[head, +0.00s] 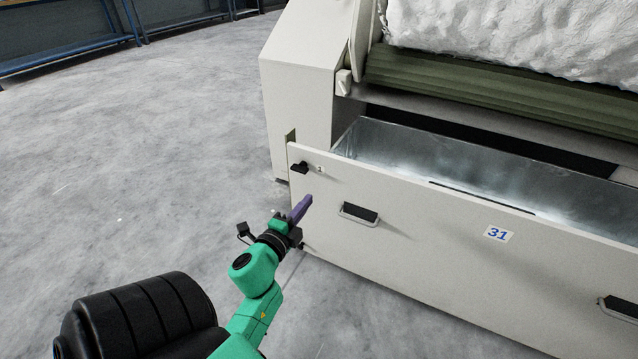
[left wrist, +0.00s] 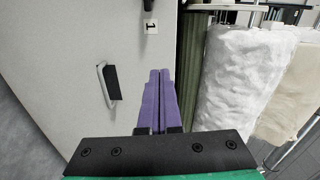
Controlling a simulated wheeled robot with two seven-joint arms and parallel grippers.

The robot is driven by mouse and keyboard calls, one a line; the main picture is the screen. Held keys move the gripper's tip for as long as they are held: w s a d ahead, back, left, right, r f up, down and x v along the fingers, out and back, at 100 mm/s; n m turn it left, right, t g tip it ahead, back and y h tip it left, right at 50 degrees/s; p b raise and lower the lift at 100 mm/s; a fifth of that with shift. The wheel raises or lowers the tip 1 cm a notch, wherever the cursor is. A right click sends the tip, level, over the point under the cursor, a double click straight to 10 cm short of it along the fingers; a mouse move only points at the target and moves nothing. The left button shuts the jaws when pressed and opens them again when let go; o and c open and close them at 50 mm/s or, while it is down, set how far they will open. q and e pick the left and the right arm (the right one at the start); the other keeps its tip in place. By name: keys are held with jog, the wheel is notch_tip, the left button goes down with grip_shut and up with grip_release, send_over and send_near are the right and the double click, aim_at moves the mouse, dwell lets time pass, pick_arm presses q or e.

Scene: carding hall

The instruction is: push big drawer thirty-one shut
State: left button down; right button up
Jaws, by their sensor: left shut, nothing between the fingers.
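Big drawer thirty-one (head: 420,246) stands pulled out of the white machine in the head view. The fingertips are in front of the drawer front's left end, below a small black catch (head: 300,167) and left of a recessed handle (head: 360,213). I cannot tell whether they touch it. In the left wrist view, the shut fingers (left wrist: 160,74) point toward the pale front (left wrist: 55,45). My right gripper is out of view.
The machine's white side housing (head: 303,85) rises left of the drawer. A green ribbed roller (head: 480,95) and a white fibre roll (head: 520,35) are above it. Another handle (head: 620,309) is at the right. Grey floor at left is clear; blue racks (head: 70,45) stand far back.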

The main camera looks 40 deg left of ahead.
aim_at(335, 161)
pick_arm(q)
jog(key=shift+m+t, duration=0.3)
jog(key=shift+m, duration=0.1)
jog(key=x, duration=0.4)
jog(key=r+x, duration=0.1)
jog(key=x, duration=0.4)
jog(key=r+x, duration=0.1)
jog(key=x, duration=0.4)
jog(key=shift+b, duration=0.4)
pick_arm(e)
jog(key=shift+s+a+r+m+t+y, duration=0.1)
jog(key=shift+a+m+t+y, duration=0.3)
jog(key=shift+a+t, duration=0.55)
pick_arm(q)
jog(key=shift+w, duration=0.1)
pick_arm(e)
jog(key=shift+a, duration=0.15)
